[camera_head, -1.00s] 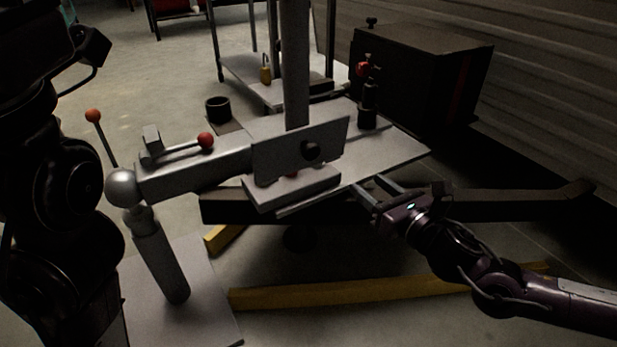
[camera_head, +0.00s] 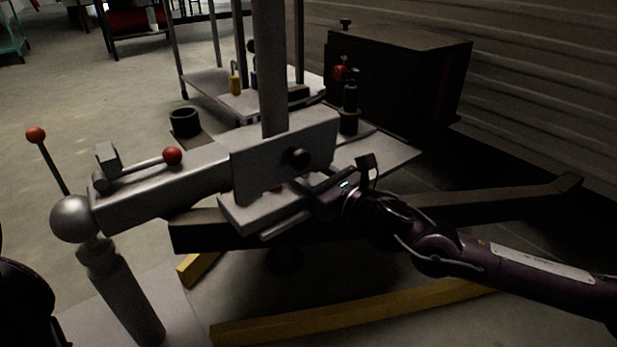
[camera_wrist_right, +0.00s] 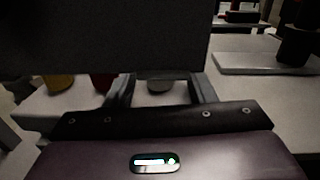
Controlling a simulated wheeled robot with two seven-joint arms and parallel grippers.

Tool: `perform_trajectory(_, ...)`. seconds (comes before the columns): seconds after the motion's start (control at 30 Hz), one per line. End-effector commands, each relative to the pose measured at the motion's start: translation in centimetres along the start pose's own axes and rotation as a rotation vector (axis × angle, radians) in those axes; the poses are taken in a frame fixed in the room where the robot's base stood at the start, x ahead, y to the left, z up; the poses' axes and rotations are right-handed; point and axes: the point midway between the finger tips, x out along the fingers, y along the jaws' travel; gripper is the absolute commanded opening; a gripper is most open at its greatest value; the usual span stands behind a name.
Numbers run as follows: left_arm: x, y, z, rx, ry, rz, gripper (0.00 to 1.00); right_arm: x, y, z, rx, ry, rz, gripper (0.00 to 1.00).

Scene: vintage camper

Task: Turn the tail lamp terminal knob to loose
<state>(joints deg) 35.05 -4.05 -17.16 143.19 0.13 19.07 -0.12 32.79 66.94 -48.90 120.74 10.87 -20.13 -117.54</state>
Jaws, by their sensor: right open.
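Small terminal knobs sit low behind the upright grey plate (camera_head: 285,150) on the hitch assembly. The right wrist view shows a grey one (camera_wrist_right: 160,86), a red one (camera_wrist_right: 102,82) and a yellow one (camera_wrist_right: 60,82), all partly cut off by the plate. I cannot tell which is the tail lamp knob. In the head view only a bit of red (camera_head: 277,189) shows under the plate. My right gripper (camera_wrist_right: 162,88) is open, its fingers on either side of the grey knob; I cannot tell if they touch it. My left gripper is out of view.
The plate stands close above my right fingers. A red-ball lever (camera_head: 172,156) lies on the coupler at left. A dark box (camera_head: 400,80) stands behind.

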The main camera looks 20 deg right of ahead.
Motion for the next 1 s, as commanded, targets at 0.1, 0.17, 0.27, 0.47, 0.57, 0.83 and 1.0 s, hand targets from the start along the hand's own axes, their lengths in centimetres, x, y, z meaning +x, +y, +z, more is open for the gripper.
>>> perform_trajectory(0.1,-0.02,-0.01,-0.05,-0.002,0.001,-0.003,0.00,0.26,0.01,0.00,0.000,0.000,0.000,0.50)
perform_trajectory(0.17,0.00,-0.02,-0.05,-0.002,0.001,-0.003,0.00,0.26,0.02,0.01,0.000,0.001,0.000,0.50)
perform_trajectory(0.27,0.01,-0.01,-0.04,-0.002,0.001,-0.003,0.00,0.25,0.01,0.01,0.001,0.001,0.000,0.50)
perform_trajectory(0.47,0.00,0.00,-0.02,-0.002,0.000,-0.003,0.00,0.23,0.02,0.01,0.001,0.001,0.000,0.26)
perform_trajectory(0.57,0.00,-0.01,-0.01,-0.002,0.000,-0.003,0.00,0.23,0.01,0.00,0.001,0.001,0.000,0.13)
perform_trajectory(0.83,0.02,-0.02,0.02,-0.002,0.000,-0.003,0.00,0.22,-0.07,0.03,0.000,-0.001,0.015,0.05)
perform_trajectory(1.0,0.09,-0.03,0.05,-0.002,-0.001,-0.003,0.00,0.23,-0.30,0.00,-0.001,-0.002,0.071,0.05)
